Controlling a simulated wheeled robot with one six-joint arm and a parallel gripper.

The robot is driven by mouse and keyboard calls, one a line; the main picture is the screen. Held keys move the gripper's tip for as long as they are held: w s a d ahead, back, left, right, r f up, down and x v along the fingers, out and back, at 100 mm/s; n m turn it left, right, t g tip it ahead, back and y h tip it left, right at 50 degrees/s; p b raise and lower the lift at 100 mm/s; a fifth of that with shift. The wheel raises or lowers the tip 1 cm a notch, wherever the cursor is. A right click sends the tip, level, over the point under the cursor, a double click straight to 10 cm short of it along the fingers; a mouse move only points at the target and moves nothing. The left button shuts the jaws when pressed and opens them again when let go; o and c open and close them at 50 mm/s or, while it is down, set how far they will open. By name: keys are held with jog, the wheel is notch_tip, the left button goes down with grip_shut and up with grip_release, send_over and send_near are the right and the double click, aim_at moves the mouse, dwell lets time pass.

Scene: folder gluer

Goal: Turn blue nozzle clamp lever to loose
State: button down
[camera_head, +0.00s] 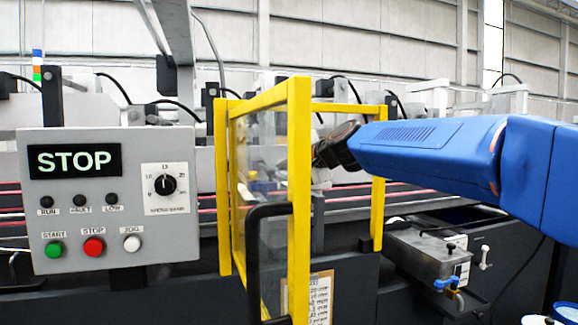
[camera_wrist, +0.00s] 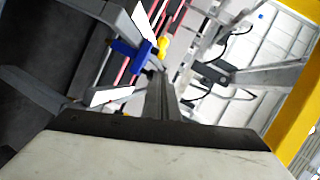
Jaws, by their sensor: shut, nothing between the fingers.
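The blue clamp lever (camera_wrist: 138,52) shows in the wrist view, left of centre and near the top. It has a crossed shape, beside a small yellow part (camera_wrist: 163,46). My gripper (camera_wrist: 154,74) is shut and empty, with its fingertips just below the blue lever in that picture. I cannot tell whether they touch it. In the head view my gripper (camera_head: 320,156) reaches in at the yellow guard frame, partly behind its front post. I cannot make out the blue lever surely in the head view, nor read its tight or loose setting.
The yellow guard door (camera_head: 299,190) with a black handle (camera_head: 252,250) stands close left of my arm. A yellow post (camera_head: 378,205) stands under the arm. A grey control panel (camera_head: 107,215) reads STOP. A metal glue unit (camera_head: 425,255) sits lower right.

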jog(key=w+a+f, duration=0.1)
jog(key=a, duration=0.1)
jog(key=w+a+f, duration=0.1)
jog(key=w+a, duration=0.2)
jog(key=a, duration=0.1)
jog(key=shift+w+a+f, duration=0.25)
jog(key=shift+w+f, duration=0.05)
jog(key=shift+f, duration=0.1)
